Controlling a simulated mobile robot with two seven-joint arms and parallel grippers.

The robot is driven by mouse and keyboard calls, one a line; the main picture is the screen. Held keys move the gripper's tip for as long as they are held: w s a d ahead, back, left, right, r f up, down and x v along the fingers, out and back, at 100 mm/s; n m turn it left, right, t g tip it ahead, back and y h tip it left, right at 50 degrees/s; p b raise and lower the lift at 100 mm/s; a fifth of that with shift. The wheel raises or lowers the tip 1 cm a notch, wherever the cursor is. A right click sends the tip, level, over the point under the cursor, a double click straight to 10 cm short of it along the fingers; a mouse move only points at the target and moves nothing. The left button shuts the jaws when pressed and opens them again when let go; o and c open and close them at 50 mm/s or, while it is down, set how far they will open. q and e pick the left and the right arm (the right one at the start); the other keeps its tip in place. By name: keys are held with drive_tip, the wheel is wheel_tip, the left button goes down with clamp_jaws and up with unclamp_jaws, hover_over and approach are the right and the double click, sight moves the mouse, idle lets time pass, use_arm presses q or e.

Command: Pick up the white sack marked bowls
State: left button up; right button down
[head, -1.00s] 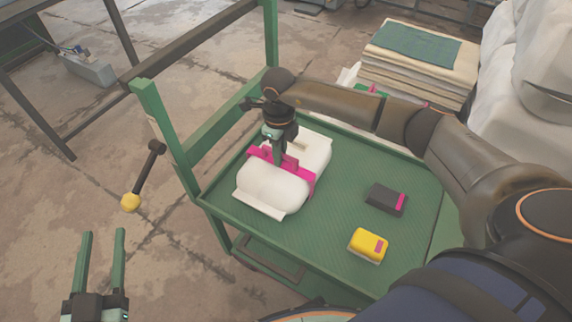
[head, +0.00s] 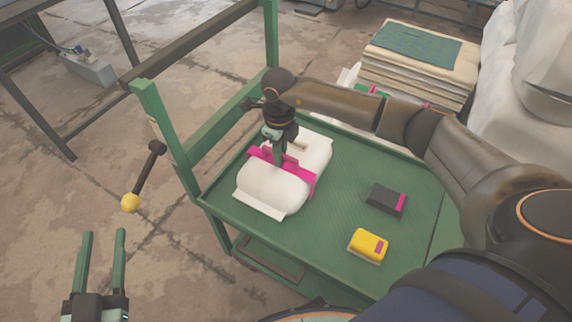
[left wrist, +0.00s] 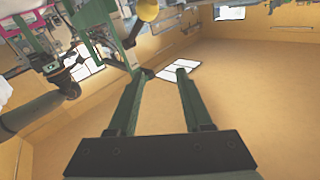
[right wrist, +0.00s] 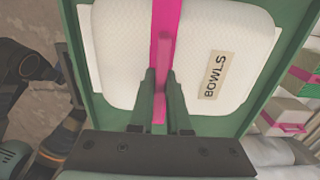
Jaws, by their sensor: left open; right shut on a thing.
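The white sack marked bowls (head: 272,187) lies on the green cart's tray (head: 330,228), with a magenta strap and handle (head: 307,181) around its middle. In the right wrist view the sack (right wrist: 120,60) shows its "BOWLS" label (right wrist: 213,76) right of the strap. My right gripper (head: 279,160) is above the sack, shut on the magenta handle; its fingers (right wrist: 162,98) pinch the handle in the right wrist view. My left gripper (head: 103,235) is open and empty over the floor, left of the cart; its fingers also show in the left wrist view (left wrist: 158,85).
A black box (head: 386,199) and a yellow box (head: 368,245) lie on the tray, right of the sack. Green cart posts (head: 165,135) and a lever with a yellow knob (head: 130,202) stand left. Stacked cloths (head: 415,62) are behind.

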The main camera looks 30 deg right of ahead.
drive_tip(key=shift+w+r, duration=0.1)
drive_tip(key=shift+r, duration=0.1)
drive_tip(key=shift+r, duration=0.45)
wheel_tip(320, 180, up, 2)
drive_tip(key=shift+p, duration=0.35)
use_arm(q)
drive_tip(key=s+f+n+g+y+p, duration=0.1)
drive_tip(key=s+f+g, duration=0.3)
drive_tip(key=f, duration=0.5)
drive_tip(key=s+f+n+g+y+p, duration=0.1)
drive_tip(key=s+f+g, duration=0.3)
drive_tip(key=f, duration=0.5)
drive_tip(key=shift+n+g+p, duration=0.3)
drive_tip(key=shift+g+p, duration=0.1)
use_arm(e)
drive_tip(key=s+r, duration=1)
drive_tip(key=s, duration=0.4)
drive_tip(key=shift+a, duration=0.4)
use_arm(q)
drive_tip(key=shift+s+f, duration=0.1)
drive_tip(key=shift+f, duration=0.05)
